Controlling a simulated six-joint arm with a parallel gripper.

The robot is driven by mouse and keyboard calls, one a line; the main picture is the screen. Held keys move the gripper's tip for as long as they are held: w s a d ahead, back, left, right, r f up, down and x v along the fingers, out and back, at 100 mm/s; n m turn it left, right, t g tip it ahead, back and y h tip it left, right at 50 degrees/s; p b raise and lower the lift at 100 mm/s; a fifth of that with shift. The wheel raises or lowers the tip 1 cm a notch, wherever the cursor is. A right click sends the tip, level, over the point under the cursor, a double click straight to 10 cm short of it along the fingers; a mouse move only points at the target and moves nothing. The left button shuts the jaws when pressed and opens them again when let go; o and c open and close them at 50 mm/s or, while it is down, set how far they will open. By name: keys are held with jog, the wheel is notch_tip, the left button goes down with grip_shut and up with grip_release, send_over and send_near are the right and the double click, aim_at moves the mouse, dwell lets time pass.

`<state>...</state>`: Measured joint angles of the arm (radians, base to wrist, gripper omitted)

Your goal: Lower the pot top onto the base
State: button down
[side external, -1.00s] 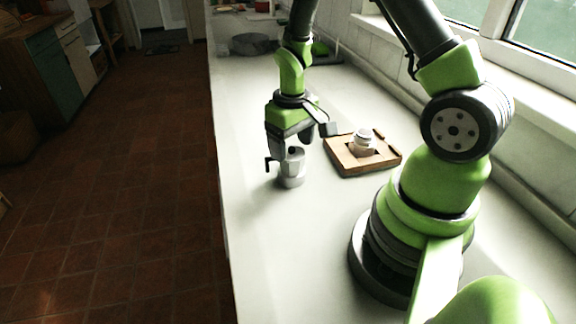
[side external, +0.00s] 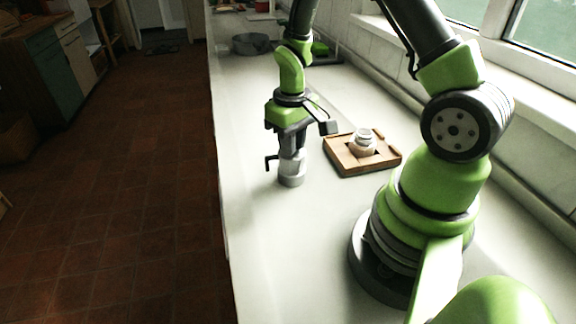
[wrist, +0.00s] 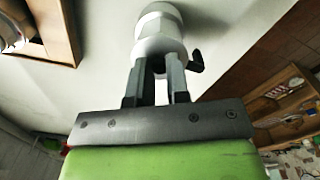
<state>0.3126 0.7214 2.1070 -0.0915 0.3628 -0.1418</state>
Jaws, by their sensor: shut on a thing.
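The grey metal pot top (side external: 292,165) is upright between the fingers of my gripper (side external: 291,150), which is shut on it. Its black handle (side external: 270,162) sticks out to the left in the side view and to the right in the wrist view (wrist: 195,62). The fingers partly hide the top.
A wooden tray (side external: 345,163) with a small metal part (side external: 364,140) in it sits to the right on the white counter. A grey bowl (side external: 250,44) stands farther back. The counter in front of the pot is clear; its left edge is near.

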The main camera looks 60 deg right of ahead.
jog(key=shift+r, duration=2.15)
jog(key=s+d+r, duration=0.3)
jog(key=s+d, duration=0.7)
jog(key=d, duration=0.5)
jog(key=shift+s+d+n, duration=0.35)
jog(key=shift+n, duration=0.05)
jog(key=shift+f, duration=1.5)
jog(key=c, duration=1)
grip_release()
jog(key=shift+r, duration=0.1)
